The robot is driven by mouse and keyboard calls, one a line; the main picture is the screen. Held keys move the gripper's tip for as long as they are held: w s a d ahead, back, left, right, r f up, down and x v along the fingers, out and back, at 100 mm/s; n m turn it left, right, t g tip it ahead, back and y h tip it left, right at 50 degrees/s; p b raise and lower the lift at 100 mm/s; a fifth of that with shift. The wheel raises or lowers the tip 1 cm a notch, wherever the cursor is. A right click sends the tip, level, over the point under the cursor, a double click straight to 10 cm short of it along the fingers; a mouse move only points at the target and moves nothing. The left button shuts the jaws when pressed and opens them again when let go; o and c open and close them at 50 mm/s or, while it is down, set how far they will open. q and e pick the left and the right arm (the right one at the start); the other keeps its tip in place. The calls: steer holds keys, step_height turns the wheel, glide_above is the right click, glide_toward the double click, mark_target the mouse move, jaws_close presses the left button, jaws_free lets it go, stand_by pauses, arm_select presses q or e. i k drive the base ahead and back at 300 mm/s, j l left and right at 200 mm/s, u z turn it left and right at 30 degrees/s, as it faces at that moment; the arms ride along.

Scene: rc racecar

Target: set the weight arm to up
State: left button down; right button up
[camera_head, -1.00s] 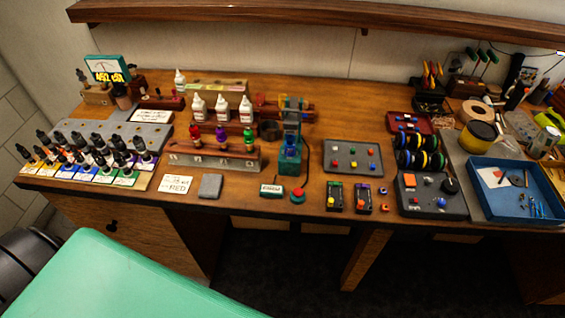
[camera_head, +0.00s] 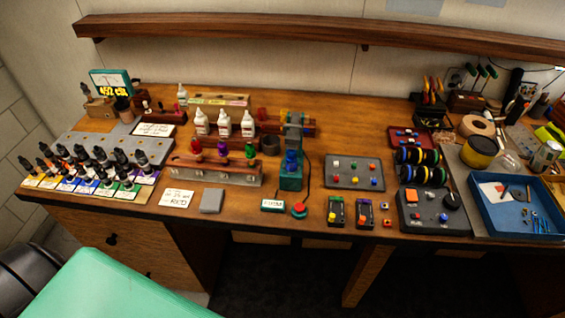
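A teal stand (camera_head: 291,178) with a grey upper part (camera_head: 294,118) and a blue piece (camera_head: 291,160) stands upright near the middle of the workbench. It may carry the weight arm, but the part is too small to tell which piece is the arm or how it is set. A red button (camera_head: 299,209) and a small label box (camera_head: 272,205) sit in front of it, with a dark cable beside it. Neither of my grippers is in view.
A blue tray (camera_head: 490,208) is at far right. A green surface (camera_head: 115,290) fills the lower left. A shelf (camera_head: 320,34) runs above.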

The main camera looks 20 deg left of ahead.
mark_target(292, 139)
steer(key=k+j, duration=0.1)
steer(key=j, duration=0.75)
steer(key=k+j, duration=0.15)
steer(key=j, duration=0.3)
steer(key=z, duration=0.05)
